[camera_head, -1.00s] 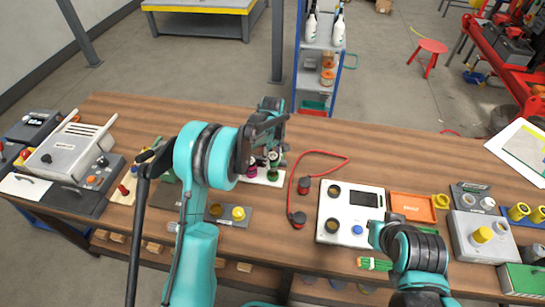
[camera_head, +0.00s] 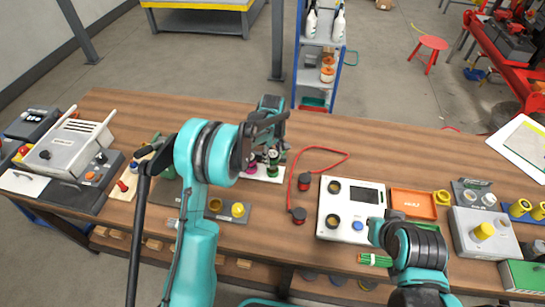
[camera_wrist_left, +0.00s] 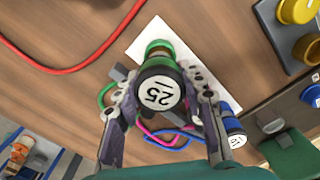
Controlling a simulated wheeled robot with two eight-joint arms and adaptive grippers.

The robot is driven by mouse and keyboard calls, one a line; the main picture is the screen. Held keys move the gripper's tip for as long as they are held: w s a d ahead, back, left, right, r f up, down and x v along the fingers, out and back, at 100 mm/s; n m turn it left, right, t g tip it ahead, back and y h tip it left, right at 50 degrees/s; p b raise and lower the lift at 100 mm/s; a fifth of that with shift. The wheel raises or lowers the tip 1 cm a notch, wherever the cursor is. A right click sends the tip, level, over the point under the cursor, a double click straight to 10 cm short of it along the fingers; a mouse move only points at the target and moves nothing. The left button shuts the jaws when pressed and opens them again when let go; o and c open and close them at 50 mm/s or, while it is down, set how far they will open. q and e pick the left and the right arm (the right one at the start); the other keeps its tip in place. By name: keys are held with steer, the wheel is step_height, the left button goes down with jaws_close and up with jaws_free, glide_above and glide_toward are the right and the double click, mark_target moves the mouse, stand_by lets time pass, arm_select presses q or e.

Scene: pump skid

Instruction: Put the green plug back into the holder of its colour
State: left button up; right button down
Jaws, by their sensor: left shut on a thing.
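My left gripper (camera_wrist_left: 163,105) is shut on the green plug (camera_wrist_left: 160,88), whose dark round end with a white "25" label faces the wrist camera. A green collar (camera_wrist_left: 157,46) shows just beyond the plug, over a white plate (camera_wrist_left: 222,86). I cannot tell whether the plug is inside the collar or only above it. In the head view the left gripper (camera_head: 266,145) is over the white plate (camera_head: 262,179), with a green part (camera_head: 272,168) and a pink part (camera_head: 252,168) below it. My right gripper (camera_head: 388,220) is mostly hidden by its own arm.
A blue plug (camera_wrist_left: 233,128) and pink and blue cords lie close beside the left gripper. A red cable (camera_head: 320,153) lies right of the plate. A white panel (camera_head: 350,190) and a grey box with yellow knob (camera_head: 482,231) stand further right. The table's back middle is clear.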

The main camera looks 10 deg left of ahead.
stand_by(0.3)
arm_select(q)
steer(key=shift+f+b, duration=1.55)
steer(key=shift+f, duration=0.25)
stand_by(0.3)
steer(key=o, duration=1.3)
steer(key=shift+o, duration=0.2)
step_height(320, 180, up, 12)
steer(key=shift+r, duration=0.1)
